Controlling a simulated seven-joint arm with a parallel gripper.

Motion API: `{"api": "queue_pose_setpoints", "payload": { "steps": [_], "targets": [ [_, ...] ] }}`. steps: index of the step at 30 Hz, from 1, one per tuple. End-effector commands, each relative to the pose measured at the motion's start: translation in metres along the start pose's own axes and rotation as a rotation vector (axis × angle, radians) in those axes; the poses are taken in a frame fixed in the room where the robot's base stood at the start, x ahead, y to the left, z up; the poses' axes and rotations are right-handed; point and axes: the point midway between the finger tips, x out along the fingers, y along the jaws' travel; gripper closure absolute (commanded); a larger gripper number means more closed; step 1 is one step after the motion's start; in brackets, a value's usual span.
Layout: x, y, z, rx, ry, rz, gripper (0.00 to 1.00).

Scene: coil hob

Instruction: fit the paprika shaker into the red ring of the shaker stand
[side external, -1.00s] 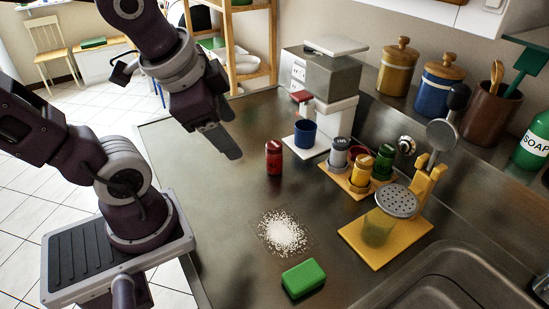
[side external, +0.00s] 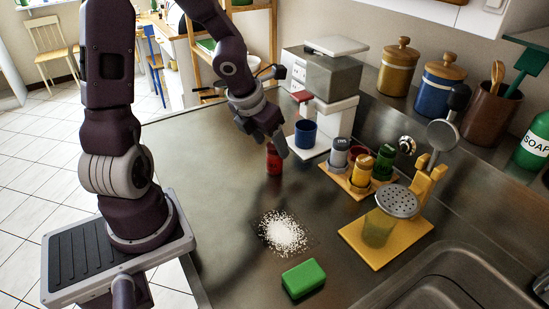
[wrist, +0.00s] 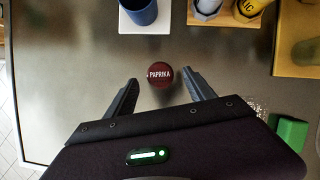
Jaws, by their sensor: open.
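The red paprika shaker (side external: 274,162) stands upright on the steel counter; its dark red lid, lettered PAPRIKA, shows in the wrist view (wrist: 160,78). My gripper (side external: 278,148) is open and points down at the shaker. The wooden shaker stand (side external: 332,175) is to the right and holds a grey, a yellow and a green shaker. The red ring (side external: 356,152) shows behind the yellow shaker, partly hidden, and looks empty.
A blue cup (side external: 305,134) sits on a white scale or machine base behind the shaker. Counter between shaker and stand is clear.

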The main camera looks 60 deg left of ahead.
Motion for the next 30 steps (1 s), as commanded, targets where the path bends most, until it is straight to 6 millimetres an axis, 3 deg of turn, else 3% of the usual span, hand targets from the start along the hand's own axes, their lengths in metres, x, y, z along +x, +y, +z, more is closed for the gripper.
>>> {"api": "queue_pose_setpoints", "payload": {
  "steps": [10, 20, 23, 30],
  "targets": [
    [0.038, -0.003, -0.003, 0.005, 0.001, -0.001, 0.37],
    [0.044, -0.001, -0.003, -0.001, 0.001, 0.002, 0.37],
    [0.044, -0.001, -0.003, -0.001, 0.001, 0.002, 0.53],
    [0.044, -0.001, -0.003, -0.001, 0.001, 0.002, 1.0]
  ]
}}
